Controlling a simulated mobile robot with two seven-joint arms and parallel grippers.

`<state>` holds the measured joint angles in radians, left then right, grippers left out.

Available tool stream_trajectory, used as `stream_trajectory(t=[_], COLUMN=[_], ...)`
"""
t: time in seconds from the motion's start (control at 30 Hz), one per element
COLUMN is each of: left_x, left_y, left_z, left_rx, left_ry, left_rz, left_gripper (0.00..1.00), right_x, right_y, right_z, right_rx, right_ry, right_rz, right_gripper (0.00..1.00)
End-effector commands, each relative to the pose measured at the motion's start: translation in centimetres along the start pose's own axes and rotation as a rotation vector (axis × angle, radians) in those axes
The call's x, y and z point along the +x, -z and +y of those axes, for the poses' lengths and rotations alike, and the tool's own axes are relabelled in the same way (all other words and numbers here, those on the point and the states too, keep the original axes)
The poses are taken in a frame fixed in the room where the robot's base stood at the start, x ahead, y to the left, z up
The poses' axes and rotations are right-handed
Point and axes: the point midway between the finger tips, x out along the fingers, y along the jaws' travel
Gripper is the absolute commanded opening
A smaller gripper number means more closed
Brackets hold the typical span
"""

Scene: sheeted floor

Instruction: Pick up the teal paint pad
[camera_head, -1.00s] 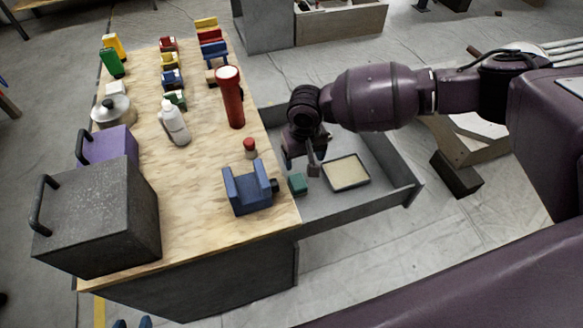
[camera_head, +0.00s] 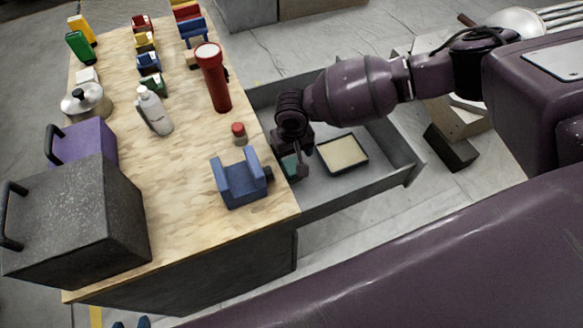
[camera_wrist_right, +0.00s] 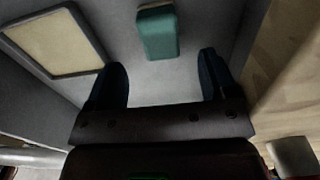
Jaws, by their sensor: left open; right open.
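The teal paint pad (camera_head: 291,166) lies in the open grey drawer, close to the workbench edge. In the right wrist view the pad (camera_wrist_right: 158,34) shows whole, teal with a tan strip at its far end. My right gripper (camera_head: 294,168) is over the pad in the head view and partly hides it. In the wrist view its two dark blue fingers (camera_wrist_right: 162,66) are spread and empty, and the pad lies ahead of their tips, roughly between their lines. My left gripper (camera_head: 131,323) shows only as two blue fingertips, apart, at the bottom edge.
The drawer (camera_head: 345,190) has raised walls and holds a cream-topped tray (camera_head: 343,153) beside the pad. A blue cradle (camera_head: 240,182), a red-capped jar (camera_head: 239,133) and a red flashlight (camera_head: 213,78) stand on the workbench near the drawer.

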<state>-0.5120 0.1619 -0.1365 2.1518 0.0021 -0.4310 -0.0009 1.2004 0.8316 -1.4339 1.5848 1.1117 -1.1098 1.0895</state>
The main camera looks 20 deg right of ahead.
Motion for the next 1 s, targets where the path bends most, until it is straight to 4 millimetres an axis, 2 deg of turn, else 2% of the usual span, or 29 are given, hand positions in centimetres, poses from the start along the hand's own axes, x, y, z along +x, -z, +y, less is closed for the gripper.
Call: stream_trajectory(t=[0.1, 0.33, 0.5, 0.77, 1.0], left_x=[0.2, 0.6, 0.9, 1.2, 1.1], left_y=[-1.3, -2.9, -2.9, -1.9, -2.0], left_z=[0.1, 0.2, 0.2, 0.2, 0.3], left_rx=[-0.001, 0.000, 0.001, 0.002, 0.001], left_ry=[-0.003, -0.004, -0.004, -0.006, -0.007], left_rz=[-0.023, -0.054, -0.054, -0.033, -0.034], left_gripper=[0.43, 0.43, 0.43, 0.43, 0.43], right_x=[2.6, 6.2, 7.0, 6.8, 6.9], right_y=[-0.2, -0.3, -0.1, -0.1, -0.1], right_z=[0.0, 0.1, 0.1, 0.1, 0.1], right_rx=[0.000, 0.000, 0.001, 0.001, 0.001], right_ry=[-0.001, -0.002, -0.001, -0.001, -0.001], right_rz=[-0.010, -0.010, -0.005, -0.001, -0.002], right_gripper=[0.78, 0.78, 0.78, 0.78, 0.41])
